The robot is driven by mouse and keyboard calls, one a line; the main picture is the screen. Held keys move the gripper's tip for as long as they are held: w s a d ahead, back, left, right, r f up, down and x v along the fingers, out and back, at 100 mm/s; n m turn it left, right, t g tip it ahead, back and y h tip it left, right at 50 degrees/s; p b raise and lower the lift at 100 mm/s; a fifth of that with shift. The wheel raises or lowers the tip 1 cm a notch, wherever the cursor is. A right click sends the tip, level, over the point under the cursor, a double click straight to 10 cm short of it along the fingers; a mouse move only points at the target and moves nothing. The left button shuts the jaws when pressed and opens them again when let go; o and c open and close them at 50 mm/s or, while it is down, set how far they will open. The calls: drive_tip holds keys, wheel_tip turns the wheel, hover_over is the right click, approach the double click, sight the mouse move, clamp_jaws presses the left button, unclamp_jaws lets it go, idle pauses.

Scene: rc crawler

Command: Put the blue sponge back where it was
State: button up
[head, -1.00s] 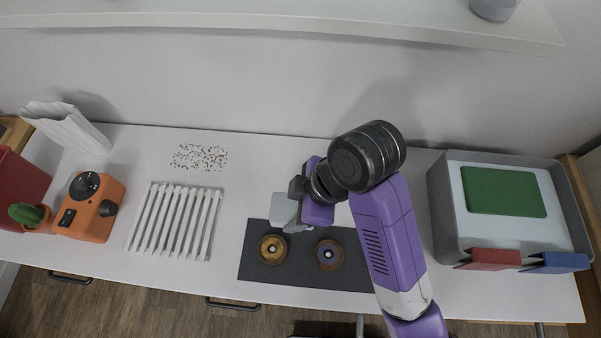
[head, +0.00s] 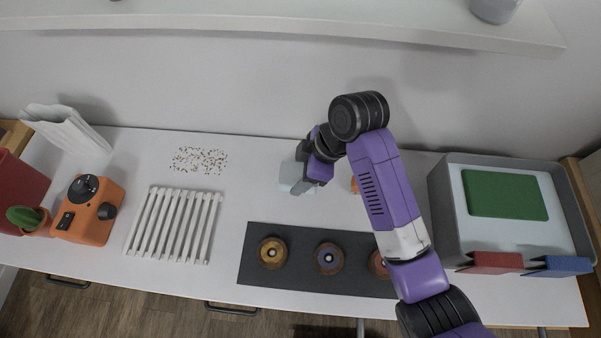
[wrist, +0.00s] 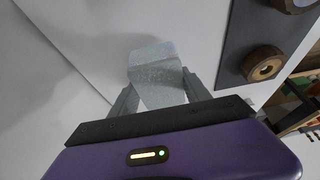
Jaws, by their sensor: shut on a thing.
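My gripper (head: 306,182) is shut on a pale grey, speckled block (wrist: 153,66), which sticks out between both fingers in the wrist view. In the head view the block (head: 292,177) is over the white table, behind the dark mat, partly covered by the gripper. I cannot tell whether it touches the table. A blue piece (head: 560,264) that may be the blue sponge is at the front right edge of the grey tray (head: 447,215), beside a red piece (head: 492,262). My gripper is well to the left of them.
A white rack (head: 172,225), scattered crumbs (head: 200,160) and an orange device (head: 90,210) are to the left. A green slab (head: 505,195) lies in the tray.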

drive_tip(key=shift+w+f, duration=0.2)
drive_tip(key=shift+f, duration=0.65)
drive_tip(key=shift+f, duration=0.1)
drive_tip(key=o, duration=1.2)
drive_tip(key=v, duration=1.2)
drive_tip(key=shift+p, duration=0.3)
